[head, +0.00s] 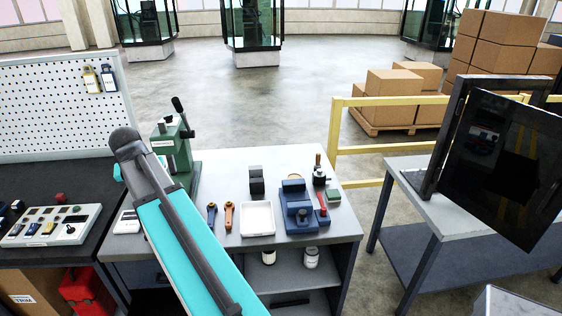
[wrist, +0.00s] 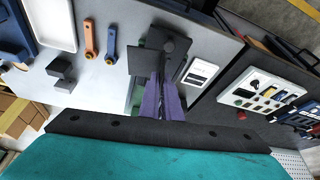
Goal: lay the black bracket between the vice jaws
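The blue vice (head: 297,211) stands on the grey bench, right of the white tray, with its jaws toward the back. In the wrist view part of the blue vice (wrist: 12,38) shows at the upper left edge. My gripper (wrist: 166,82) has purple fingers closed around the black bracket (wrist: 146,61), a dark angled piece with flat plates, held above the bench. The vice lies well to the left of it in the wrist view. In the head view my arm hides both gripper and bracket.
A white tray (head: 257,219), an orange wrench (head: 228,216), a blue wrench (head: 211,215) and dark blocks (head: 256,181) lie left of the vice. A green press (head: 181,150) stands behind my arm. A red-handled tool (head: 322,212) and small items crowd the vice's right.

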